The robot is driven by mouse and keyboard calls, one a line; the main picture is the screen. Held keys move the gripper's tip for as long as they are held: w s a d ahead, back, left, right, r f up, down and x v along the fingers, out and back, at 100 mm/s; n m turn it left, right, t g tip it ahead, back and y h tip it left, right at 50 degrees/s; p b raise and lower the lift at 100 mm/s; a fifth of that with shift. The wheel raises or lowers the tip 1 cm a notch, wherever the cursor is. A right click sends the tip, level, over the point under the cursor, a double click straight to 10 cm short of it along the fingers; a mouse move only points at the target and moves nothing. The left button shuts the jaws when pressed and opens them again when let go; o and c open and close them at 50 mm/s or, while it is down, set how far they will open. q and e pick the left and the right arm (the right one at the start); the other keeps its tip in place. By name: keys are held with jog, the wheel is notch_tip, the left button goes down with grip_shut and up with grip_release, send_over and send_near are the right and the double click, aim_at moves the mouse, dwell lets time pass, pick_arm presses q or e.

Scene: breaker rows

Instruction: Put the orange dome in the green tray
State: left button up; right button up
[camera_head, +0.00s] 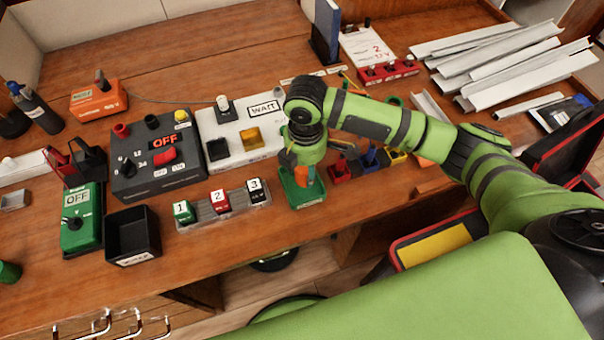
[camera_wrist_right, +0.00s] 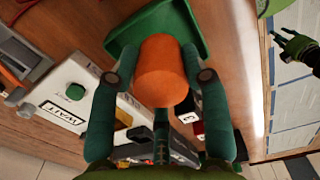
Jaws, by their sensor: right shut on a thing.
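The green tray (camera_head: 306,197) stands near the front edge of the table, right of the numbered switches. Its green rim also shows at the top of the right wrist view (camera_wrist_right: 122,32). My right gripper (camera_head: 301,172) points down at the tray and is shut on the orange dome (camera_wrist_right: 161,66). The dome also shows in the head view (camera_head: 301,176), partly hidden by the fingers. It is over or within the tray; I cannot tell whether it touches the tray floor. My left gripper is not in view.
A row of numbered switches (camera_head: 222,206) and a white WAIT box (camera_head: 238,144) stand left of the tray. Red, blue and yellow blocks (camera_head: 368,163) stand close on its right. A black bin (camera_head: 132,237) is farther left. The front table edge is near.

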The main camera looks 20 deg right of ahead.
aim_at(301, 177)
jog(key=shift+w+a+f, duration=0.35)
jog(key=shift+w+f, duration=0.05)
jog(key=shift+f, duration=1.95)
jog(key=shift+f, duration=0.1)
jog(key=o, duration=0.6)
jog(key=shift+o, duration=0.2)
notch_tip(301, 177, up, 12)
jog(key=shift+r, duration=0.2)
